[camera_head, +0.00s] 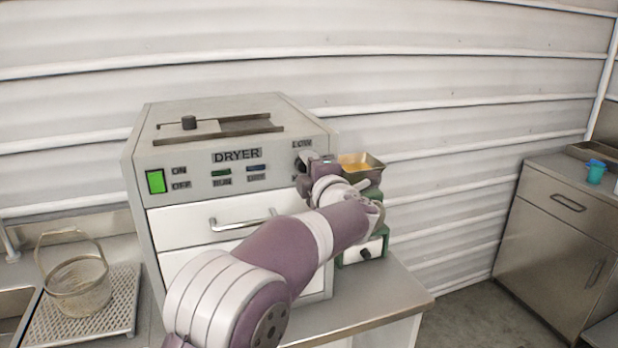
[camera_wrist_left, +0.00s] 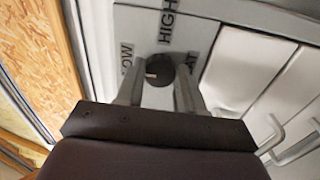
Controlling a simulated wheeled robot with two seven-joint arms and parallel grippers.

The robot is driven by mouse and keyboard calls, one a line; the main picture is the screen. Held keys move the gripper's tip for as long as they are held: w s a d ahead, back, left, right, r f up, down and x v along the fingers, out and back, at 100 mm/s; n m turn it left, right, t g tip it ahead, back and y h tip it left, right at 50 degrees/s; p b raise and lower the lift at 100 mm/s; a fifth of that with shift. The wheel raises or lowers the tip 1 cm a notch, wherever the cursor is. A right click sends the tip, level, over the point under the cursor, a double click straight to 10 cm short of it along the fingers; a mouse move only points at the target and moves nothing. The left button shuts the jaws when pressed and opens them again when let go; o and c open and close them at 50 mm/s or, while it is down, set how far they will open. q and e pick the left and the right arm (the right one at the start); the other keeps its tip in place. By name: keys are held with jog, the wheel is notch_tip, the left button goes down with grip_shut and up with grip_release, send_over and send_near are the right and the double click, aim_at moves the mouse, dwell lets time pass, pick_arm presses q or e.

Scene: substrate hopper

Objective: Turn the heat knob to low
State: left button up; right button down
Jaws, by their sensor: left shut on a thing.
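The heat knob (camera_wrist_left: 160,70) is a round dark dial on the dryer's pale panel, with a small white mark on its left side. The word LOW (camera_wrist_left: 127,57) is to its left, HIGH stands above it, and a partly covered word ending in AT is at right. My left gripper (camera_wrist_left: 160,84) is shut on the knob, one finger on each side. In the head view the left gripper (camera_head: 306,163) is at the upper right of the dryer (camera_head: 240,178) front, and my arm mostly hides the knob. My right gripper is not in view.
A green switch (camera_head: 156,181) is lit at the dryer's left. A drawer handle (camera_head: 243,221) sticks out below the panel. A wire basket (camera_head: 76,282) stands at left, and a steel cabinet (camera_head: 560,225) at right.

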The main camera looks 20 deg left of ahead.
pick_arm(q)
jog(key=shift+n, duration=0.3)
jog(key=o, duration=1)
jog(key=shift+o, duration=0.2)
jog(key=b+v, duration=0.3)
jog(key=v, duration=0.9)
jog(key=shift+s+d, duration=0.15)
jog(key=shift+s, duration=0.15)
jog(key=shift+d, duration=0.1)
